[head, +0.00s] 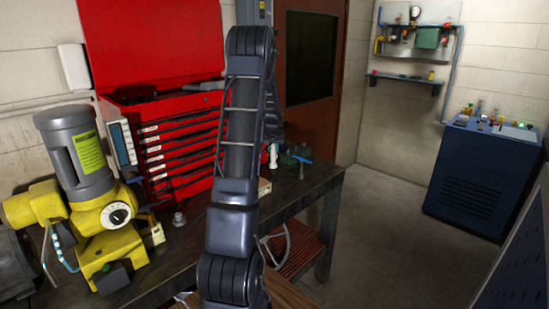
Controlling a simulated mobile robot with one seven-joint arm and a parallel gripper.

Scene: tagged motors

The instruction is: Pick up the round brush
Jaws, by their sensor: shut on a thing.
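I cannot make out the round brush in the head view. My own dark arm rises through the middle of the picture, in front of the workbench (310,187), and bends at the top. A further dark part of the arm shows just behind its right side. My gripper does not show; the arm hides the area behind it, so I cannot see what the gripper holds.
A yellow and grey motor machine (80,150) stands at the left of the bench. A red tool chest (180,140) with an open lid is behind. A green item with a blue handle (296,157) lies right of my arm. A blue cabinet (480,180) stands far right; floor between is clear.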

